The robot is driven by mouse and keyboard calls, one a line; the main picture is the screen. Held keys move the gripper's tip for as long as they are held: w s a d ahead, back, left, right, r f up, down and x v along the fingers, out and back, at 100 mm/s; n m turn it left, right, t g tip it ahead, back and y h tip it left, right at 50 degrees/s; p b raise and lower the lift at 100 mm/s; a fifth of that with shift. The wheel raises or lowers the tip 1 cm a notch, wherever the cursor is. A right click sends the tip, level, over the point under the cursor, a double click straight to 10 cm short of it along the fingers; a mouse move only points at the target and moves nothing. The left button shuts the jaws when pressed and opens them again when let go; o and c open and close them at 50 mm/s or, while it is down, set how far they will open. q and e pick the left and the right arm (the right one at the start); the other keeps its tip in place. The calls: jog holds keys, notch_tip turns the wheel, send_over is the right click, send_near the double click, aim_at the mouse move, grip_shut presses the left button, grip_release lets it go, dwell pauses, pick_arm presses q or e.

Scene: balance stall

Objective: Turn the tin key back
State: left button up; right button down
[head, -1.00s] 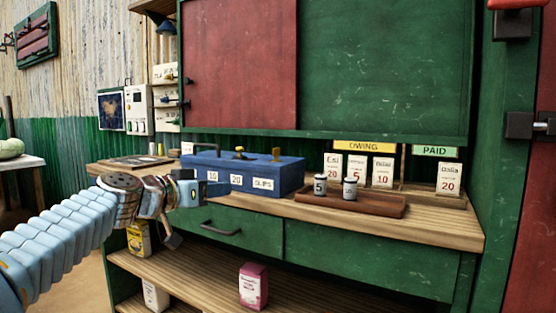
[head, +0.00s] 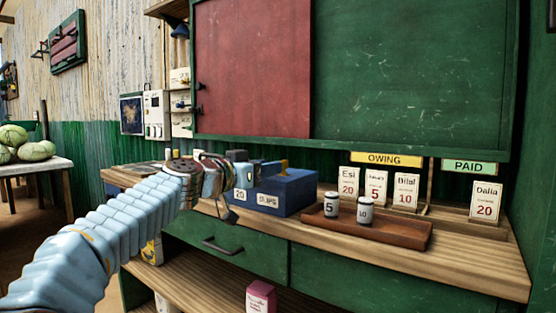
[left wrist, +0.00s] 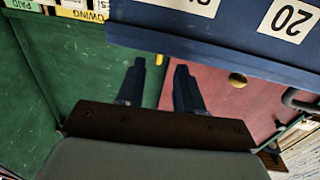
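The blue tin (head: 292,192) stands on the wooden counter, with number and "SLIPS" labels on its front. In the left wrist view, which is upside down, the two fingers of my left gripper (left wrist: 160,78) are apart and empty. A thin yellow piece (left wrist: 161,66) shows between them, beyond the fingertips. A round brass knob (left wrist: 237,80) shows to their right, by the tin's edge (left wrist: 200,38). My right gripper is not in view.
A brown tray (head: 385,228) with two small weights marked 5 (head: 331,205) and 10 (head: 364,211) sits right of the tin. The counter's right end (head: 480,255) is bare.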

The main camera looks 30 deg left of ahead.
aim_at(277, 176)
pick_arm(q)
jog(key=shift+w+d+p, duration=0.2)
jog(key=shift+w+p, duration=0.05)
jog(key=shift+w, duration=0.8)
jog(key=shift+w+d+p, duration=0.2)
jog(key=shift+w+p, duration=0.05)
jog(key=shift+w, duration=0.8)
